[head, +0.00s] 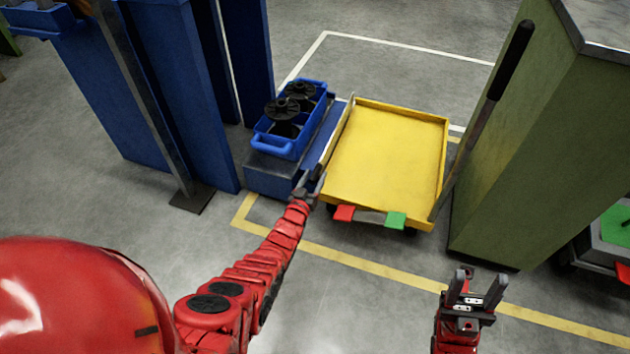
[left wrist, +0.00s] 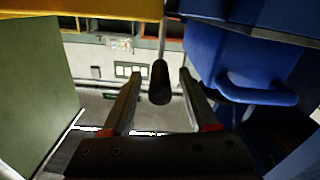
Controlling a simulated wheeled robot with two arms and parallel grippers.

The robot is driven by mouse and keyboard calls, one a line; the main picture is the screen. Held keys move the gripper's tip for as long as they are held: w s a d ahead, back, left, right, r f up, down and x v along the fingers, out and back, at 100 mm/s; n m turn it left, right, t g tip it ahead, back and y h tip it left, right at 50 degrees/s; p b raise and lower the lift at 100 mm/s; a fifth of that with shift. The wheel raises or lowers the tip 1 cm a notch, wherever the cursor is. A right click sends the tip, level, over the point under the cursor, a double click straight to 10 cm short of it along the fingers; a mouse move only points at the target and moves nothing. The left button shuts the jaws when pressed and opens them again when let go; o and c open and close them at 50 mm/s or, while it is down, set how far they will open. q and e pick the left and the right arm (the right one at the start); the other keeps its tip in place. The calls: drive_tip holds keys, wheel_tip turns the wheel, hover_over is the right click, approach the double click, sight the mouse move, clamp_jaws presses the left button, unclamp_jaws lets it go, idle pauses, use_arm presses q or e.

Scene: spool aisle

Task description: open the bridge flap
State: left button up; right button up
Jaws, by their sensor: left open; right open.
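A thin upright plate (head: 338,138), which looks like the bridge flap, stands along the left side of the yellow cart (head: 388,152), beside the blue platform. My left gripper (head: 311,183) is open at the near end of this plate. In the left wrist view a black knob (left wrist: 159,84) on a thin rod shows between the spread fingers (left wrist: 160,80). They do not grip it, and I cannot tell whether it is fully between them in depth. My right gripper (head: 474,284) is open and empty over the floor at the lower right.
A blue crate (head: 284,145) with black spools (head: 283,112) sits on the blue platform (head: 267,180). The cart has a red pad (head: 344,213), a green pad (head: 395,220) and a black-gripped handle (head: 510,60). A green cabinet (head: 530,140) stands right, blue racks (head: 165,90) left. The near floor is clear.

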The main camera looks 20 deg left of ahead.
use_arm(q)
drive_tip(key=shift+w, duration=0.45)
clamp_jaws()
idle(1.2)
